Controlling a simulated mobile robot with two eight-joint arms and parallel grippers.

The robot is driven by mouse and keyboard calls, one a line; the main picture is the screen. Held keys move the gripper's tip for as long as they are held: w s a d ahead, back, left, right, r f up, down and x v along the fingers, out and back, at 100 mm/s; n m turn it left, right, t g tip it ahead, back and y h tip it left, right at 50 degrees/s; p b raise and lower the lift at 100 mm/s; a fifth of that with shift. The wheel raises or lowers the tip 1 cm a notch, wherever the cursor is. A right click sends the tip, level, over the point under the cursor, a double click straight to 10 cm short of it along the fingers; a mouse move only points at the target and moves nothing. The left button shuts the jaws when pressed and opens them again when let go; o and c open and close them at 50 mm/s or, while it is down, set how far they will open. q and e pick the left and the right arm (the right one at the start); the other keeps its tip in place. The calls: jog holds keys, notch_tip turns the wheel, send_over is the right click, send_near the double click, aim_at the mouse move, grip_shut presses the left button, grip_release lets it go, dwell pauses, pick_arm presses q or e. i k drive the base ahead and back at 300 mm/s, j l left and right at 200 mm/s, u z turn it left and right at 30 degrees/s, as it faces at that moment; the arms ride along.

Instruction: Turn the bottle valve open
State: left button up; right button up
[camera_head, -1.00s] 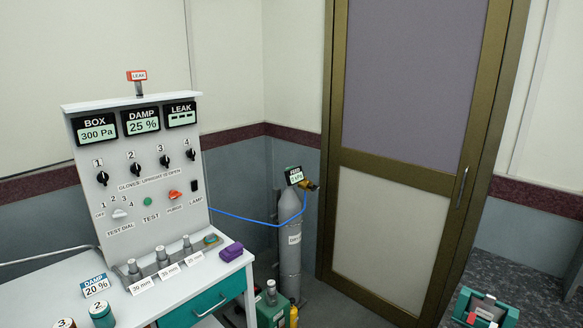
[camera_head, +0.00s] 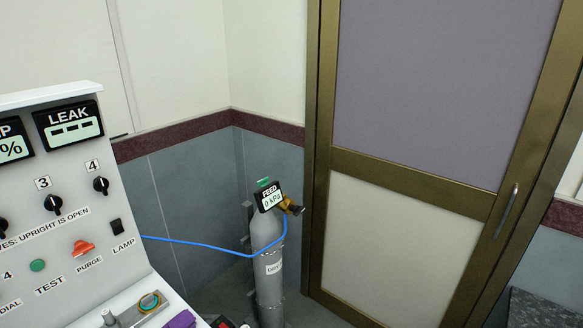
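The grey gas bottle (camera_head: 268,265) stands upright on the floor in the corner, left of the door. A small green piece (camera_head: 263,183) shows at its top, above a gauge (camera_head: 269,198) that reads FEED 0 kPa. A brass fitting with a dark knob (camera_head: 291,206) sticks out to the right of the gauge. I cannot tell from this distance which part is the valve handle or how far it is turned. Neither of my grippers is in view.
A control panel (camera_head: 78,215) with knobs and a LEAK display stands on the bench at left. A blue hose (camera_head: 195,243) runs from it to the bottle. A closed brown-framed door (camera_head: 415,170) is at right. A dark countertop (camera_head: 535,312) shows at lower right.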

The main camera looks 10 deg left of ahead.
aim_at(264, 182)
jog(key=i+l+z, duration=0.1)
jog(key=i+z, duration=0.3)
jog(key=i, duration=0.35)
jog(key=i+j+z, duration=0.15)
jog(key=i+z, duration=0.25)
jog(key=i, duration=0.35)
jog(key=i+u, duration=0.2)
jog(key=u, duration=0.2)
jog(key=i+l+u, duration=0.1)
jog(key=u, duration=0.25)
jog(key=i+l+u, duration=0.15)
jog(key=i+u, duration=0.25)
jog(key=k, duration=0.1)
